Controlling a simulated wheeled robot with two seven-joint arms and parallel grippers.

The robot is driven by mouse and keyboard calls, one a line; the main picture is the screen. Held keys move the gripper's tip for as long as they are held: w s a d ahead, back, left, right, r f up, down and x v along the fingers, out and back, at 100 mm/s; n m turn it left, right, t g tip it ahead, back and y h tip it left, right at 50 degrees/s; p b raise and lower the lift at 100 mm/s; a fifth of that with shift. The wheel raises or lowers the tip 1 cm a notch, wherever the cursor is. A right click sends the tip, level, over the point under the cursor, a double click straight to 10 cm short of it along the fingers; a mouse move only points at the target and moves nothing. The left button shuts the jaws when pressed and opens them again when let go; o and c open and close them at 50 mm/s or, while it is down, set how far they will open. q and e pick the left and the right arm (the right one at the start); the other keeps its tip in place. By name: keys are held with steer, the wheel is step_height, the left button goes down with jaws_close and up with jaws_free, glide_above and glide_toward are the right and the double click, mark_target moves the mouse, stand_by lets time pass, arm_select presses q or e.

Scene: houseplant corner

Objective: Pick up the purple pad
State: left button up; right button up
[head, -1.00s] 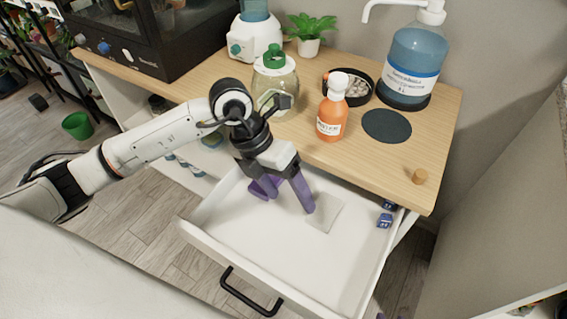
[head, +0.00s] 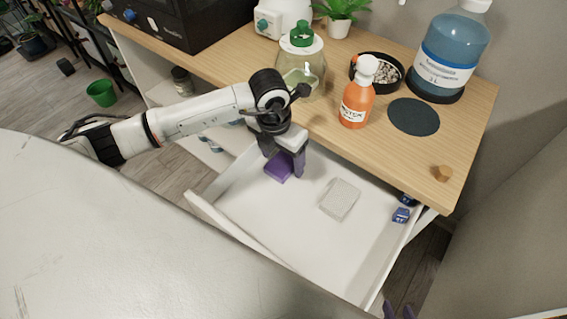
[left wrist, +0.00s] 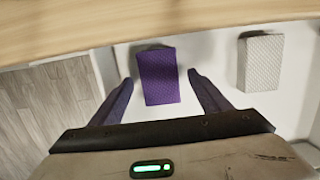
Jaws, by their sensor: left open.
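The purple pad (head: 279,169) lies flat in the open white drawer (head: 262,228), near its back left part. It also shows in the left wrist view (left wrist: 158,78), a dark purple textured block. My left gripper (head: 284,165) is open and points down over the pad. In the left wrist view its two fingers (left wrist: 161,80) stand on either side of the pad, with a gap on both sides. I cannot tell how far above the drawer floor the tips are. Two purple tips, likely my right gripper (head: 398,312), barely show at the bottom edge.
A light grey pad (head: 339,199) lies to the right in the drawer. The wooden tabletop (head: 330,142) overhangs the drawer's back and carries a glass jar (head: 303,68) and an orange bottle (head: 356,101).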

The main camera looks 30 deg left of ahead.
mark_target(283, 163)
arm_select(q)
steer(key=shift+f, duration=0.5)
steer(key=shift+w, duration=0.1)
steer(key=c, duration=1.1)
steer(key=shift+r, duration=0.2)
steer(key=shift+c, duration=0.2)
step_height(283, 163, up, 18)
steer(key=shift+p, duration=0.45)
steer(key=shift+f, duration=0.15)
steer(key=shift+o, duration=1.1)
steer(key=shift+c, duration=0.6)
